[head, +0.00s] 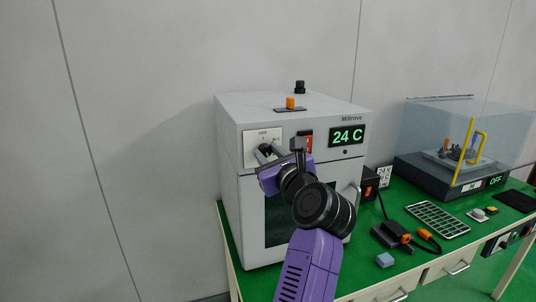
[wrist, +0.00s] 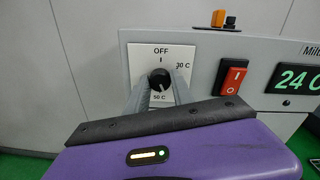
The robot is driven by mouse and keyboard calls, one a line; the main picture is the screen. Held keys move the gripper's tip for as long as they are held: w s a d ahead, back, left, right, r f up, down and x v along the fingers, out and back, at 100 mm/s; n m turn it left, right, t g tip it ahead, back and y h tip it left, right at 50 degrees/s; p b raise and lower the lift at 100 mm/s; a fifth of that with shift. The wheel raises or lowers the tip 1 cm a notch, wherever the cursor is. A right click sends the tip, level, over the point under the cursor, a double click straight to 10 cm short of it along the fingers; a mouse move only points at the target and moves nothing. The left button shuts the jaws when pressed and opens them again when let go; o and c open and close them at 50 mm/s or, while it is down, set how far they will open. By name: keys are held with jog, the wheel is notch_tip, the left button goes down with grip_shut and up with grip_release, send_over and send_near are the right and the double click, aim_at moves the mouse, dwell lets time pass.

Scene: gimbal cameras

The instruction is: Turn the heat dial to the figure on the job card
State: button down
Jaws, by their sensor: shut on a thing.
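The heat dial (wrist: 159,78) is a black round knob on a white plate (wrist: 144,59) on the front of a grey oven (head: 229,141). The plate reads OFF at the top, 30 C at the right and what looks like 50 C below. My gripper (wrist: 160,90) is shut on the dial, one grey finger on each side. The knob's pointer is too small to read surely. In the head view my gripper (head: 268,153) hides most of the dial. The oven display (head: 347,137) reads 24 C in green. I see no readable job card.
A red rocker switch (wrist: 230,77) is just right of the dial plate. An orange knob (head: 290,103) and a black knob (head: 300,87) are on the oven top. Right on the green bench are a clear-covered device (head: 468,150), a metal rack (head: 438,219) and a blue block (head: 384,260).

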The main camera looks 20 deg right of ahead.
jog(key=shift+f+m, duration=0.15)
jog(key=shift+m, duration=2.05)
jog(key=c, duration=1.1)
grip_release()
jog(key=s+b, duration=0.1)
jog(key=s, duration=0.6)
jog(key=shift+s+d, duration=0.15)
jog(key=shift+s, duration=0.25)
